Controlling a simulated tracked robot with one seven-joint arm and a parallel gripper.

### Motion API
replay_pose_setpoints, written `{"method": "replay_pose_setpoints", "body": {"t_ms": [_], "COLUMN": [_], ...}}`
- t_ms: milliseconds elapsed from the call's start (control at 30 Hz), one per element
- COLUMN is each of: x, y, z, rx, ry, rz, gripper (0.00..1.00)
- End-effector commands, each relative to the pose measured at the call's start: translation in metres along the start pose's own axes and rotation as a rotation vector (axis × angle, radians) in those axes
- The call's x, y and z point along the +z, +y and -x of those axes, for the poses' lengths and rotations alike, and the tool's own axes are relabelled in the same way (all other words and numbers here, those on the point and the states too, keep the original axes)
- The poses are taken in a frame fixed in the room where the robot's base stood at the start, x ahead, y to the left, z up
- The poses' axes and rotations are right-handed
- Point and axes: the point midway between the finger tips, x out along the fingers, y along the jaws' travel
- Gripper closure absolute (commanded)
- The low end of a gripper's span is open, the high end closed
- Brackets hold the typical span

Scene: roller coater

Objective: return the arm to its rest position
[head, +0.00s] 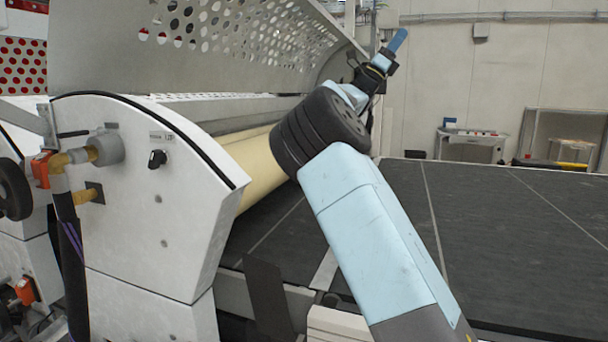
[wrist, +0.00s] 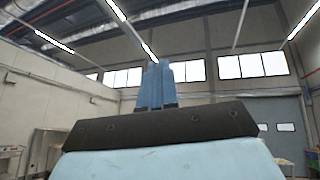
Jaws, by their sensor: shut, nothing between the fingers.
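My arm rises from the lower right of the head view, light blue with a dark ribbed joint, and bends up toward the top. My gripper (head: 397,41) is at its upper end, pointing up and to the right, with blue fingers. In the wrist view my gripper (wrist: 158,86) shows its two blue fingers side by side and shut, with nothing between them. The fingers point up toward the ceiling and windows. They are clear of any object.
The white roller coater (head: 150,210) stands close on the left, with a perforated guard (head: 235,30) above its pale roller (head: 255,165). A dark flat conveyor bed (head: 480,215) spreads to the right. A control desk (head: 470,145) and a rack (head: 570,135) stand by the far wall.

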Motion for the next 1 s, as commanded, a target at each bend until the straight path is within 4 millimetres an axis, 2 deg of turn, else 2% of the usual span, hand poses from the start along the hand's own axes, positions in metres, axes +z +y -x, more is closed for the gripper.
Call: {"method": "replay_pose_setpoints", "body": {"t_ms": [33, 167, 267, 300, 400, 500, 600, 700, 833, 1000], "x": [-0.033, -0.111, -0.173, -0.197, -0.252, -0.299, -0.338, -0.367, -0.392, -0.406], "y": [-0.002, -0.006, -0.014, -0.017, -0.029, -0.042, -0.058, -0.074, -0.098, -0.133], "z": [-0.013, -0.030, -0.035, -0.034, -0.027, -0.013, 0.005, 0.027, 0.059, 0.103], "rx": [0.009, 0.026, 0.025, 0.023, 0.003, -0.029, -0.076, -0.131, -0.219, -0.358], "ry": [0.077, 0.279, 0.448, 0.519, 0.696, 0.866, 1.030, 1.187, 1.380, 1.612], "rz": [-0.021, -0.095, -0.163, -0.194, -0.274, -0.357, -0.441, -0.524, -0.631, -0.762], "gripper": [1.00, 1.00, 1.00, 1.00, 1.00, 1.00, 1.00, 1.00, 1.00, 1.00]}}
